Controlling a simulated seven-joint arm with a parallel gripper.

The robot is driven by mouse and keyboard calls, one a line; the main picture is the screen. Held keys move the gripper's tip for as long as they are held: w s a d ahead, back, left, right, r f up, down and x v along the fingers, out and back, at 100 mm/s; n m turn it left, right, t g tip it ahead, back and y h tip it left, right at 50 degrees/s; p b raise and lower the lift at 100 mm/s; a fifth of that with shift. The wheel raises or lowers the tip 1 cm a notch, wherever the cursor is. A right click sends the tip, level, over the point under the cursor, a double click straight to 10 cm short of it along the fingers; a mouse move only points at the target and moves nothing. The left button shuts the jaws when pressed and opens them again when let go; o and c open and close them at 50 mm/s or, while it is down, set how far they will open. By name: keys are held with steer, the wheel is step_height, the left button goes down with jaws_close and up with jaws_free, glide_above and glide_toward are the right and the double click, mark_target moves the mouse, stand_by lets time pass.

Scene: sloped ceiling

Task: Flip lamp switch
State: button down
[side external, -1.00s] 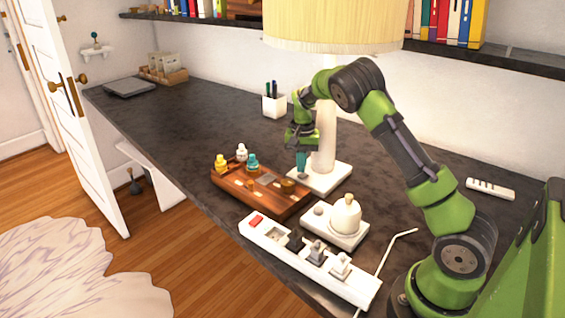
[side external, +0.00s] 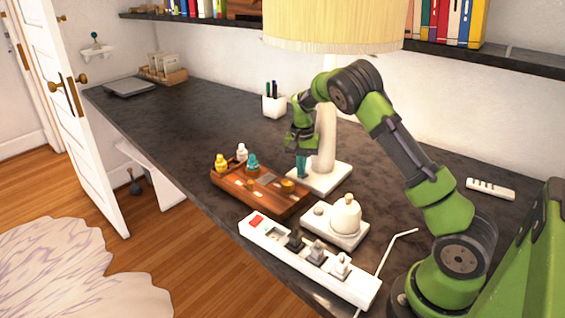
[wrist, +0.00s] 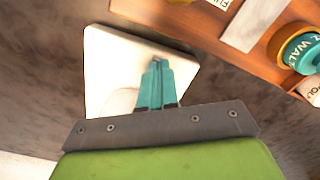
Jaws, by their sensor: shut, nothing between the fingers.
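The lamp has a cream pleated shade (side external: 335,25), a white stem (side external: 325,140) and a square white base (side external: 325,180) on the dark desk. My gripper (side external: 301,174) is shut and empty, its teal fingers pointing down at the left part of the base, beside the stem. In the wrist view the shut fingertips (wrist: 156,64) overlap the white base (wrist: 112,55). The small grey switch on the base is hidden behind or under the fingertips. I cannot tell whether they touch it.
A wooden tray (side external: 235,190) with small bottles stands just left of the lamp base. In front are a white stand with a rounded white pot (side external: 345,214) and a power strip (side external: 275,240) with plugs. A pen cup (side external: 274,106) stands behind; the desk at far left is mostly clear.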

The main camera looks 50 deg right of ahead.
steer(key=shift+f, duration=0.4)
steer(key=shift+r, duration=3.55)
steer(key=shift+d, duration=0.1)
steer(key=shift+s+a+f, duration=0.45)
steer(key=shift+s+f, duration=0.15)
steer(key=shift+s, duration=0.25)
steer(key=s+a+r+n+t+y, duration=0.1)
steer(key=s+a+r+n+t, duration=0.2)
steer(key=s+a+r, duration=0.4)
steer(key=s+a+r+n+t+y, duration=0.1)
steer(key=s+a+r+n+t, duration=0.3)
steer(key=s+a+r, duration=0.4)
steer(key=s+a+n, duration=0.1)
steer(key=s+a, duration=0.5)
steer(key=a, duration=0.1)
steer(key=shift+a, duration=0.35)
steer(key=shift+f, duration=0.1)
